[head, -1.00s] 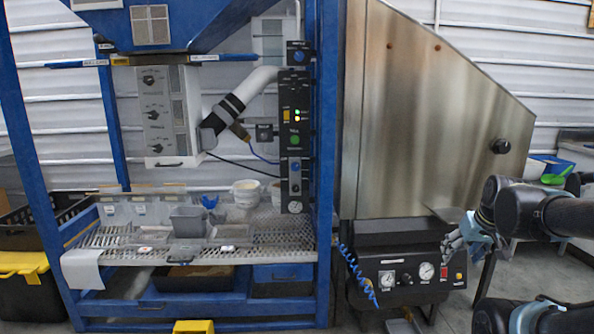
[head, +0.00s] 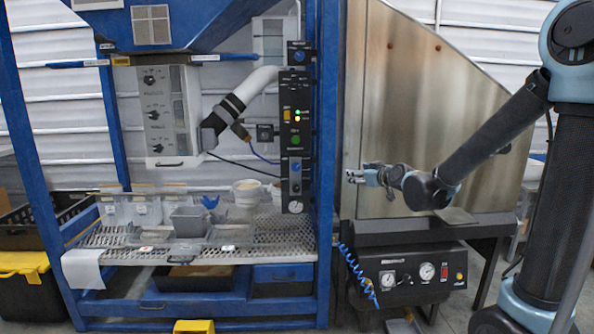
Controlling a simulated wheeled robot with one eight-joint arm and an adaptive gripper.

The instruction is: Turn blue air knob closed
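A blue knob (head: 298,56) is on the small black box at the top of the rack's right post. A second blue knob (head: 295,167) is on the lower black panel of that post. I cannot tell which one is the air knob, and their exact turn is too small to read. My gripper (head: 350,176) points left in front of the steel panel, right of the blue post. Its fingers look apart with nothing between them. It is clear of both knobs and closer to the lower one.
The blue rack post (head: 326,130) stands between my gripper and the black control panel (head: 294,110). A black compressor box (head: 408,275) with gauges and a coiled blue hose (head: 357,272) is below. A grey bin (head: 188,222) stands on the mesh shelf.

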